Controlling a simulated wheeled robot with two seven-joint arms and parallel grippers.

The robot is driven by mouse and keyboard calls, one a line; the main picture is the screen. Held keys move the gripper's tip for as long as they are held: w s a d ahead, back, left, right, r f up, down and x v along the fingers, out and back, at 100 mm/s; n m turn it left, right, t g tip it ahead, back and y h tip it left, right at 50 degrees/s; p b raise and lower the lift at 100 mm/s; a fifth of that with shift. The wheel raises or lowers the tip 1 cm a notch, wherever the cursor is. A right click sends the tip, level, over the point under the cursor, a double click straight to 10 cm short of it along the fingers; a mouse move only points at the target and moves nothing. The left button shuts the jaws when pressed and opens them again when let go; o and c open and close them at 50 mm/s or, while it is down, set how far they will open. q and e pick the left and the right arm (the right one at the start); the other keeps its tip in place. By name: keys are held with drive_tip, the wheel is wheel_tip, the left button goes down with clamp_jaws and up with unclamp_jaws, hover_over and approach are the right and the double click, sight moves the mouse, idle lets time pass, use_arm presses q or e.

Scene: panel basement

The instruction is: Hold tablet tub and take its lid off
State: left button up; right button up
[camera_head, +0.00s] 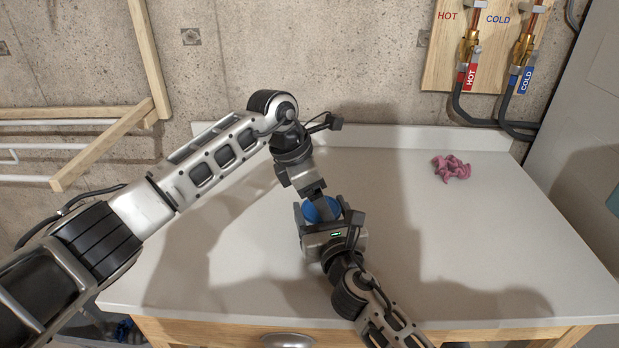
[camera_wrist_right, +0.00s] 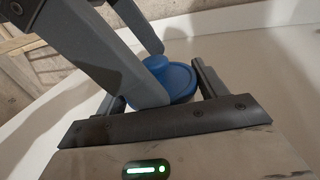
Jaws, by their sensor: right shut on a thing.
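The tablet tub shows mainly as its round blue lid (camera_head: 318,210); its body is hidden by my grippers. In the right wrist view the blue lid (camera_wrist_right: 182,80) has a raised knob on top and appears to sit level. My right gripper (camera_head: 322,214) comes from the front and is shut on the tub, one finger on each side below the lid. My left gripper (camera_head: 318,194) points down over the lid. In the right wrist view its fingers (camera_wrist_right: 152,68) are either side of the knob; whether they touch it I cannot tell.
The white worktop (camera_head: 450,240) is mostly bare. A crumpled pink cloth (camera_head: 451,168) lies at the back right. A low upstand (camera_head: 410,138) runs along the rear, with hot and cold pipes (camera_head: 495,50) on the wall above. A wooden drawer front is below.

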use_arm(q)
drive_tip(key=shift+d+f, duration=0.15)
drive_tip(key=shift+f, duration=0.3)
